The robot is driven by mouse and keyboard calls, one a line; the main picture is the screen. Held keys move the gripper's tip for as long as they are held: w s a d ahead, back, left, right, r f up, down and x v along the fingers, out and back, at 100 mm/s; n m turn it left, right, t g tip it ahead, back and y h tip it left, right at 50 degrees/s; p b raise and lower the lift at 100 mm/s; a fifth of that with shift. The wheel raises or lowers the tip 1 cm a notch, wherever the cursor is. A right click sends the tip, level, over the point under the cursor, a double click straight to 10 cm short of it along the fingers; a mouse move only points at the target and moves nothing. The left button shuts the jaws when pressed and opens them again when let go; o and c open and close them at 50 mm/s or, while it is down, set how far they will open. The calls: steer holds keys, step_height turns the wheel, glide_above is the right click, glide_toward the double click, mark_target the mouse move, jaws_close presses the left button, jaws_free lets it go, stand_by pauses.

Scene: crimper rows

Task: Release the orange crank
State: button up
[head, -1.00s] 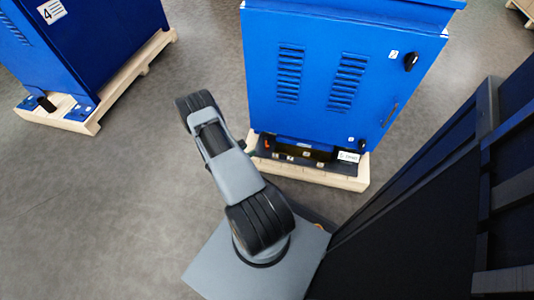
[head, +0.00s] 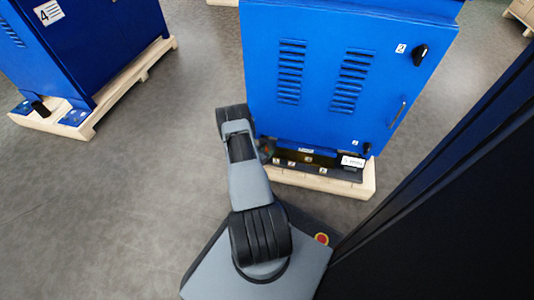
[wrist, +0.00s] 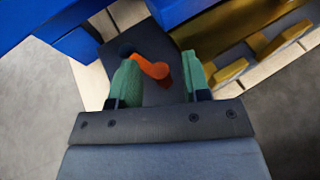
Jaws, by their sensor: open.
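The orange crank (wrist: 150,66) shows in the wrist view, a short bent arm with a dark round end at its upper left. It lies over a dark grey plate. My gripper (wrist: 160,77) is open, with one green finger pad on each side of the crank. The left pad is close to the crank, and I cannot tell whether it touches. There is a gap to the right pad. In the head view my arm hides most of the gripper at the lower left of the blue cabinet (head: 325,125), and I cannot make out the crank there.
The blue cabinet marked 2 stands on a pale wooden pallet (head: 330,184). Brass-coloured parts (wrist: 228,72) lie right of the gripper. Another cabinet (head: 90,50), marked 4, stands at the left. A dark tall structure fills the right. Grey floor is open between the cabinets.

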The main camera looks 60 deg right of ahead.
steer(key=shift+s+d+f, duration=0.1)
steer(key=shift+d+f, duration=0.1)
steer(key=shift+d, duration=0.3)
jaws_close()
stand_by(0.3)
